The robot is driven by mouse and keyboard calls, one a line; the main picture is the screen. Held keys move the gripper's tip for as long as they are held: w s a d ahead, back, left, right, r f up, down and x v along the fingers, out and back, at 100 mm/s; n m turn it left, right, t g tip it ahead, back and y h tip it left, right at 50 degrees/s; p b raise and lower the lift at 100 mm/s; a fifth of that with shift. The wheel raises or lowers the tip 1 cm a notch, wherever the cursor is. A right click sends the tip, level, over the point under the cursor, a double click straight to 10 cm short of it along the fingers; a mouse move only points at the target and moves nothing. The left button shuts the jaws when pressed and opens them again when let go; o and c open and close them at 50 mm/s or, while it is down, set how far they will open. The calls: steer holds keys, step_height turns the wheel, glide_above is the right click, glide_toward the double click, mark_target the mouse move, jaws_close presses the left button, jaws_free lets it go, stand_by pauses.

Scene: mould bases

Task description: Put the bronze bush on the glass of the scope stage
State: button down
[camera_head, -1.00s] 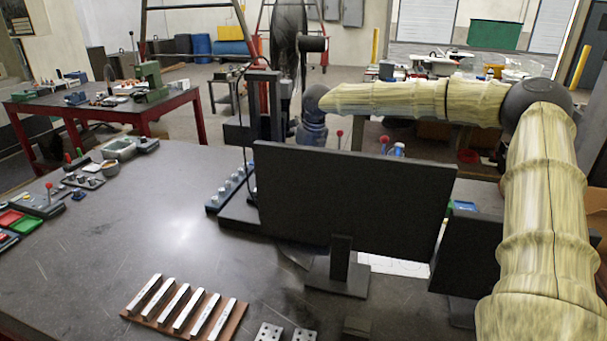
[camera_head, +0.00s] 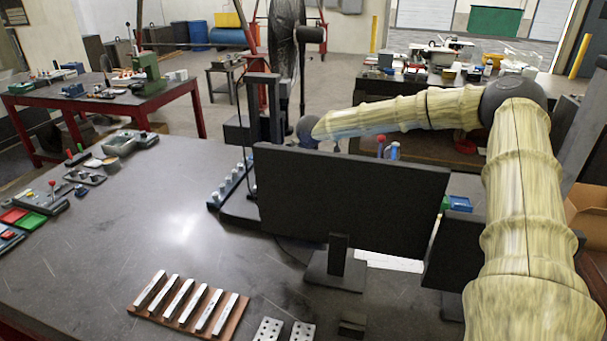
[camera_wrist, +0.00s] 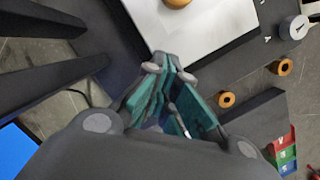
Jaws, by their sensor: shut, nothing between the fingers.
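My gripper (camera_wrist: 170,70) is shut and empty in the wrist view, its teal-padded fingers together beside a white panel (camera_wrist: 225,22). An orange-bronze round piece (camera_wrist: 176,3) lies on this panel, cut off by the top edge. Two orange-bronze rings with dark holes, a nearer one (camera_wrist: 227,100) and a farther one (camera_wrist: 283,67), are to the right of the fingers on a dark surface. I cannot tell which piece is the bronze bush, or whether the panel is the stage glass. In the head view my fingers are hidden behind a dark monitor (camera_head: 350,200).
A second dark screen (camera_head: 455,255) stands right of the monitor. A rack of metal bars (camera_head: 145,310) and drilled blocks (camera_head: 268,329) lie at the front. Red and green trays (camera_wrist: 285,150) and a round dial (camera_wrist: 295,27) are at the right. The table's left middle is clear.

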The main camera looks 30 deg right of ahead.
steer(key=shift+p+x, duration=0.35)
steer(key=shift+x, duration=0.6)
steer(key=shift+w+d+f+p, duration=0.1)
steer(key=shift+w+p, duration=0.55)
steer(key=shift+w, duration=0.4)
steer(key=shift+w+d+f+p, duration=0.1)
steer(key=shift+w+p, duration=0.55)
steer(key=shift+w, duration=0.35)
